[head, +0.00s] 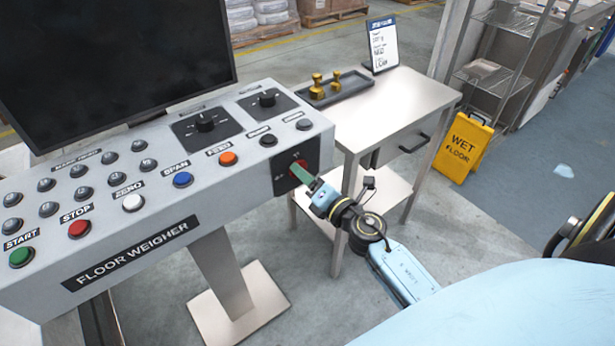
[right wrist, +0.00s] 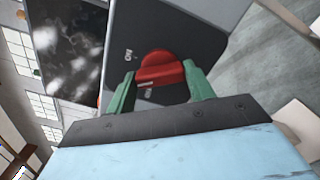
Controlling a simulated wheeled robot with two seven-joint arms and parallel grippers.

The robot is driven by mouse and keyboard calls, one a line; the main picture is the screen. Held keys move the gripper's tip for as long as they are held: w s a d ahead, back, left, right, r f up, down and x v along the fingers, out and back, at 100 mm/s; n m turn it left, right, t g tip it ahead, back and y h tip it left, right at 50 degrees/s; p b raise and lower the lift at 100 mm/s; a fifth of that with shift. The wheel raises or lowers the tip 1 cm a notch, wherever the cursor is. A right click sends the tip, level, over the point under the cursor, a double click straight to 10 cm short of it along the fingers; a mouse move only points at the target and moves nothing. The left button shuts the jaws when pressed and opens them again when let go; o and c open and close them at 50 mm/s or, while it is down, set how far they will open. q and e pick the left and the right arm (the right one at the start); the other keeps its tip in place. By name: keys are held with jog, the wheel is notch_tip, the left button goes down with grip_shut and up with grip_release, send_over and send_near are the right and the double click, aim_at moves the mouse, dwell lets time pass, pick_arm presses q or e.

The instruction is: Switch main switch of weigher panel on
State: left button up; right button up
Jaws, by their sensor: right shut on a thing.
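The weigher panel (head: 200,220) is a grey sloped console marked FLOOR WEIGHER, at the left of the head view. In the head view the fingers hide most of the knob. Which marking the knob points to, I cannot tell. My left gripper is not in view.
A dark screen (head: 110,50) stands behind the panel's buttons and dials. To the right is a steel table (head: 400,105) with a tray (head: 350,92) of brass weights and a small sign (head: 382,45). A yellow wet-floor sign (head: 463,145) stands beyond it.

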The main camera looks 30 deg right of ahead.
jog(key=shift+m, duration=0.4)
jog(key=shift+m+p, duration=1.2)
jog(key=shift+m, duration=1.8)
jog(key=o, duration=1)
jog(key=shift+s, duration=0.1)
jog(key=s, duration=0.8)
jog(key=s+d, duration=0.1)
jog(key=s, duration=0.4)
jog(key=shift+s+b, duration=0.1)
jog(key=shift+b, duration=0.3)
